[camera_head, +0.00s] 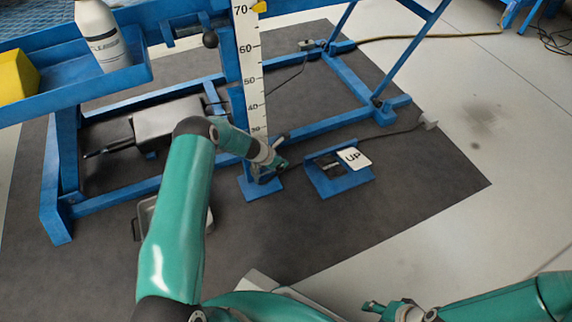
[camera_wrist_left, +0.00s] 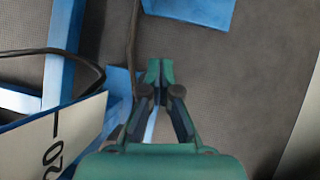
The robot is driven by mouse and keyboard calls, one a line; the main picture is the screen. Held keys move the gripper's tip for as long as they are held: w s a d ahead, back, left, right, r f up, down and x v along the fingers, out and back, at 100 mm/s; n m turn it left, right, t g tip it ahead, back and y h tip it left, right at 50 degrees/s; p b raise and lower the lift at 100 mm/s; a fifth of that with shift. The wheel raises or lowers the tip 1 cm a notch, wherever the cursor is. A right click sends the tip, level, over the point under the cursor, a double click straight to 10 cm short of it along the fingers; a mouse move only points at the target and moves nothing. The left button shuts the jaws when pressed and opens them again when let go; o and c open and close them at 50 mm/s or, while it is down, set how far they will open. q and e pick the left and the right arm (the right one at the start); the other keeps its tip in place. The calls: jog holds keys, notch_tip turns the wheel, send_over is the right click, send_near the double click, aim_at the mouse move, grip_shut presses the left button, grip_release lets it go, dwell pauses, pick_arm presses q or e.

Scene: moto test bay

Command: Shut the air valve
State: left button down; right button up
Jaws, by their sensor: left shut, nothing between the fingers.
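A small fitting (camera_head: 308,45) sits on the far part of the blue lift frame, where a yellow hose (camera_head: 430,37) meets it. It may be the air valve; it is too small to tell its lever position. My left gripper (camera_head: 281,165) is low by the foot of the scale post, well short of that fitting. In the left wrist view its fingers (camera_wrist_left: 160,70) are together with nothing between them. My right gripper (camera_head: 372,306) is at the bottom edge, low and far from the frame; its finger gap is unclear.
A blue pedal box (camera_head: 345,185) with a white UP sign (camera_head: 354,158) stands right of my left gripper. The numbered scale (camera_head: 251,80) rises beside it. A blue tray (camera_head: 90,85) holds a white bottle (camera_head: 101,35) and a yellow object (camera_head: 17,76). The mat at right is clear.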

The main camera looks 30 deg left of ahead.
dwell(0.6)
pick_arm(q)
jog(key=w+d+r+p, duration=0.1)
jog(key=d+r+p, duration=0.1)
jog(key=r+p, duration=0.2)
jog(key=w+d+r+p, duration=0.1)
jog(key=d+r+p, duration=0.1)
jog(key=r+p, duration=0.2)
notch_tip(320, 180, up, 4)
jog(key=shift+w+d+f, duration=0.1)
jog(key=shift+w+d, duration=0.2)
jog(key=shift+w, duration=0.1)
